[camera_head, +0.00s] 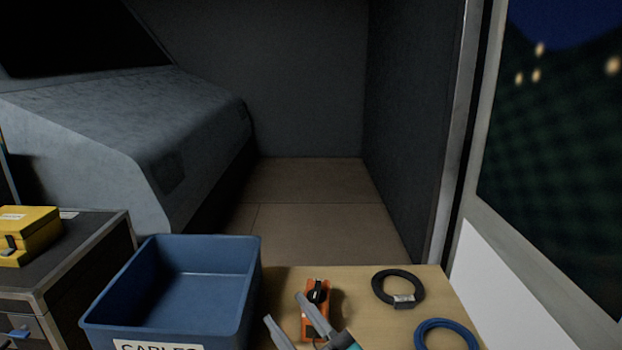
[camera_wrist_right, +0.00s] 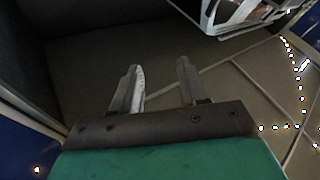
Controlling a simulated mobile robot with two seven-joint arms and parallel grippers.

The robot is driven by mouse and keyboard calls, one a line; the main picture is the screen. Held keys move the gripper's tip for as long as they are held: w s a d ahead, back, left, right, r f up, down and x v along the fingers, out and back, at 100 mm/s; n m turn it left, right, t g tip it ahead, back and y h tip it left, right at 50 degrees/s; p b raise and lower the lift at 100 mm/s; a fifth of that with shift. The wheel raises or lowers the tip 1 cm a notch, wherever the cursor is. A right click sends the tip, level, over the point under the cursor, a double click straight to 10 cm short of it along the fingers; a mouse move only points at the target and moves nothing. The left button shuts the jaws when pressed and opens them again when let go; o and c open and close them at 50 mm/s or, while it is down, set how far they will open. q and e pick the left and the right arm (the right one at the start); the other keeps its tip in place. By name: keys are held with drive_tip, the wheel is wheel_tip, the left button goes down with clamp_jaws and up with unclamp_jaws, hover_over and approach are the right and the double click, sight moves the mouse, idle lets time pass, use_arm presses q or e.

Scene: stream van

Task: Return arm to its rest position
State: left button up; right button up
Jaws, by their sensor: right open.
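My right gripper (camera_head: 287,320) shows at the bottom middle of the head view, in front of the wooden table and partly over an orange device. Its two grey fingers are apart with nothing between them. In the right wrist view the same gripper (camera_wrist_right: 160,85) is open and empty, with the floor behind it. My left gripper is in neither view.
A blue bin (camera_head: 248,290) labelled CABLES stands left of the orange device (camera_head: 316,296). A black cable coil (camera_head: 376,288) and a blue coil (camera_head: 418,335) lie on the table (camera_head: 350,280). A yellow case (camera_head: 38,232) sits on a dark cabinet (camera_head: 95,232). Floor (camera_head: 300,185) beyond is clear.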

drive_tip(key=s+d+f+m+g+h, duration=0.3)
drive_tip(key=s+d+f+m+h, duration=0.2)
drive_tip(key=d+f, duration=0.35)
drive_tip(key=s+d+f+m+g+h, duration=0.3)
drive_tip(key=s+d+f+m+h, duration=0.25)
drive_tip(key=f, duration=0.45)
use_arm(q)
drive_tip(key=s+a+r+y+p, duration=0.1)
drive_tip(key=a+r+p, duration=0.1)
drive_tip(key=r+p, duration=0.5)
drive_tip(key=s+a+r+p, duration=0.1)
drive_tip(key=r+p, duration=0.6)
drive_tip(key=p, duration=0.8)
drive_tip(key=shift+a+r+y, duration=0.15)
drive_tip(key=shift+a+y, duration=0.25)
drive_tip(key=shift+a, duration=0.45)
use_arm(e)
drive_tip(key=s+d+r, duration=0.1)
drive_tip(key=d+r, duration=0.2)
drive_tip(key=r, duration=0.3)
drive_tip(key=s+d+r, duration=0.1)
drive_tip(key=d+r, duration=0.2)
drive_tip(key=r, duration=0.4)
drive_tip(key=shift+r+n+h, duration=0.25)
drive_tip(key=shift+n+h, duration=0.1)
drive_tip(key=shift+n, duration=0.1)
